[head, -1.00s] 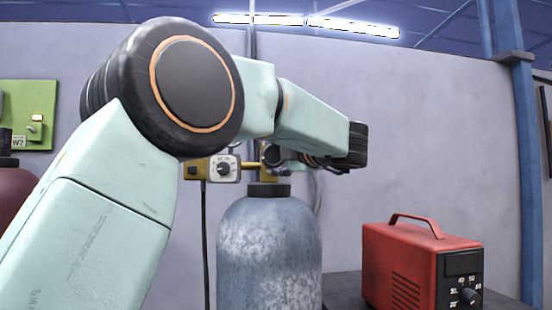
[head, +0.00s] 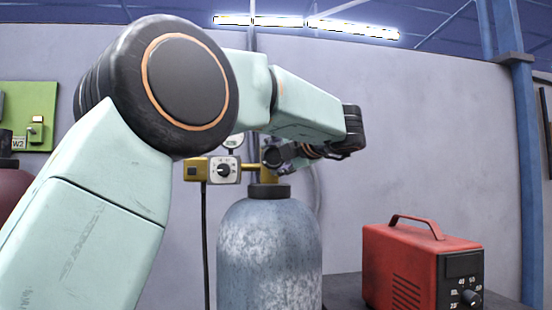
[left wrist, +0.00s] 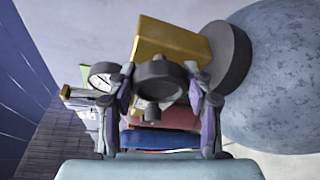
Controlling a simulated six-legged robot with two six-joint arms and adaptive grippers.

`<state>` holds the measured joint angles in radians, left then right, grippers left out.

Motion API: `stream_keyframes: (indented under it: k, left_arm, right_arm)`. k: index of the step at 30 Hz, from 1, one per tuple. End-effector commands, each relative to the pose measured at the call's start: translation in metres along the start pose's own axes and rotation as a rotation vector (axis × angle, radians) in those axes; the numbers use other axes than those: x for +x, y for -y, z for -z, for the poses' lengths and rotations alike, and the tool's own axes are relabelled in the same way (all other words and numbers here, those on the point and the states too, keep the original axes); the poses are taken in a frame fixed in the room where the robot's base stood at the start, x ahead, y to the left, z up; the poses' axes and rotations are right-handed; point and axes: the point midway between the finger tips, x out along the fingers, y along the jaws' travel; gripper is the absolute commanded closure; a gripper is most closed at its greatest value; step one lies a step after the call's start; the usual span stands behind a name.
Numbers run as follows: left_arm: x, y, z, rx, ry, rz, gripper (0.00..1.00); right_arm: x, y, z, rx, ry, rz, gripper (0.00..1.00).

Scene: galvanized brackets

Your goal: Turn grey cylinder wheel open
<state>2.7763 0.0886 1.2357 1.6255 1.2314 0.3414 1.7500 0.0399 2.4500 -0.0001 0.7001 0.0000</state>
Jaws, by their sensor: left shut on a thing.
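The grey cylinder (head: 268,250) stands upright in the middle of the head view, with a dark collar and a brass valve (head: 266,174) on top. It also shows at the right of the left wrist view (left wrist: 285,75). The dark round wheel (left wrist: 160,82) sits in front of the brass valve body (left wrist: 172,42) in the left wrist view. My left gripper (left wrist: 160,92) is shut on the wheel, one finger at each side of it. In the head view, my left gripper (head: 283,156) is at the valve, and the wheel is hard to tell apart from it.
A gauge (head: 233,141) and a yellow box with a dial (head: 222,170) are left of the valve. A red unit with a handle (head: 420,265) stands on a dark surface at right. A dark red cylinder (head: 8,190) and a green wall panel (head: 30,115) are at far left.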

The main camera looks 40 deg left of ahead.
Motion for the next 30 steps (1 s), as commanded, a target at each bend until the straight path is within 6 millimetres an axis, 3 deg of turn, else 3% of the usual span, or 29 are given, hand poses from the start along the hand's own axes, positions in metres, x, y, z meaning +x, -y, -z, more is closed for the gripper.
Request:
stream_keyframes:
  k: [4,5,12,23,30]
  left_arm:
    - [0.001,0.005,0.003,0.003,-0.011,0.009,0.80]
    - [0.001,0.005,0.003,0.004,-0.011,0.009,0.46]
    - [0.001,0.004,0.002,0.003,-0.007,0.005,0.26]
    - [-0.002,0.002,0.001,0.003,-0.003,0.002,0.25]
    - [-0.038,0.001,0.000,0.003,0.000,-0.001,0.25]
  right_arm:
    - [0.000,0.000,0.000,0.000,0.000,0.000,1.00]
    - [0.000,0.000,0.000,0.000,0.000,0.000,1.00]
    - [0.000,0.000,0.000,0.000,0.000,0.000,1.00]
    - [0.000,0.000,0.000,0.000,0.000,0.000,1.00]
    - [0.000,0.000,0.000,0.000,0.000,0.000,1.00]
